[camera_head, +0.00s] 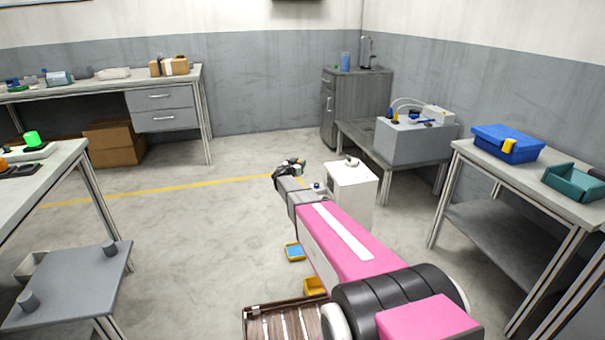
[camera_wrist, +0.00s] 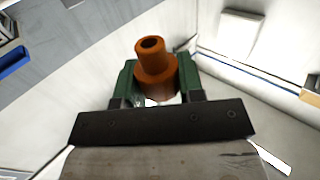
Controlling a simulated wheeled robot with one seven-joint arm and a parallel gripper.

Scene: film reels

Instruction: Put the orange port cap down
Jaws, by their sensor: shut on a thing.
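The orange port cap (camera_wrist: 155,66) is a stepped round piece with a hole in its narrow end. It sits between the two green fingers of my gripper (camera_wrist: 158,78) in the wrist view. My gripper is shut on it. In the head view my gripper (camera_head: 291,168) is at the far end of my outstretched pink arm, above the floor beside a white cabinet (camera_head: 351,190). The cap cannot be made out clearly in the head view.
A grey machine with hoses (camera_head: 415,138) stands on a low bench at the back right. A blue box (camera_head: 507,140) and a teal bin (camera_head: 574,182) are on the right table. A yellow bin (camera_head: 314,286) and a slatted crate (camera_head: 284,321) are below my arm.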

